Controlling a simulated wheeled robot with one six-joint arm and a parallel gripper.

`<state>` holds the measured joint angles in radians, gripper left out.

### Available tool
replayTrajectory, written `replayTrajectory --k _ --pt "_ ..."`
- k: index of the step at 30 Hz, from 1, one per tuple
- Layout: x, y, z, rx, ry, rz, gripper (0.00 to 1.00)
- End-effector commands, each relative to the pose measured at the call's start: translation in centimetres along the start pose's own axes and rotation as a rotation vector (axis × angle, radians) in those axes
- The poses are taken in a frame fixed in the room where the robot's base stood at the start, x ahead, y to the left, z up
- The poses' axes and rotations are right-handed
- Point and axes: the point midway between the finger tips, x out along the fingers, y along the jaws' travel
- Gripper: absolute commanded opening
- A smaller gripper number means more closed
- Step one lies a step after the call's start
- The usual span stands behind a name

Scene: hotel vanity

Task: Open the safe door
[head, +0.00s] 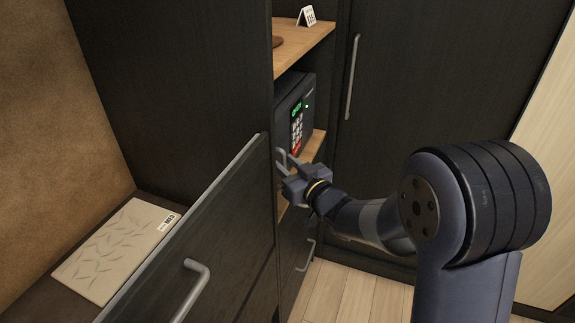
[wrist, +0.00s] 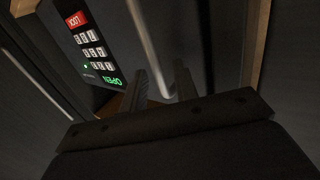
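The dark safe (head: 294,112) sits in a cubby of the dark cabinet, with a keypad and a lit green display. In the wrist view the safe's keypad front (wrist: 93,45) appears upside down at upper left, and its display reads OPEN. The safe door looks closed in the head view; its left part is hidden by the cabinet side. My gripper (head: 284,158) is in front of and below the safe, with its fingers apart. In the wrist view my gripper (wrist: 162,82) shows a grey bar between its fingers; I cannot tell whether it touches the bar.
A wooden shelf (head: 303,44) above the safe holds a small white card (head: 307,16). A tall cabinet door with a long handle (head: 352,78) stands at right. A dark panel with a handle (head: 195,287) is at front left, near a pale patterned board (head: 117,250).

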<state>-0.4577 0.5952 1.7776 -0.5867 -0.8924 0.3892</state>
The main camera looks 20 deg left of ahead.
Motion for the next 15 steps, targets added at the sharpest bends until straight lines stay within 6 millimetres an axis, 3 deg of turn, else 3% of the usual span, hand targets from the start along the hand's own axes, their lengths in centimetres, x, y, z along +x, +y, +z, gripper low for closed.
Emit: replayTrajectory --k 10,15 --pt "-0.03 0.0 -0.02 0.0 0.0 0.0 0.0" --pt "-0.03 0.0 -0.02 0.0 0.0 0.0 0.0"
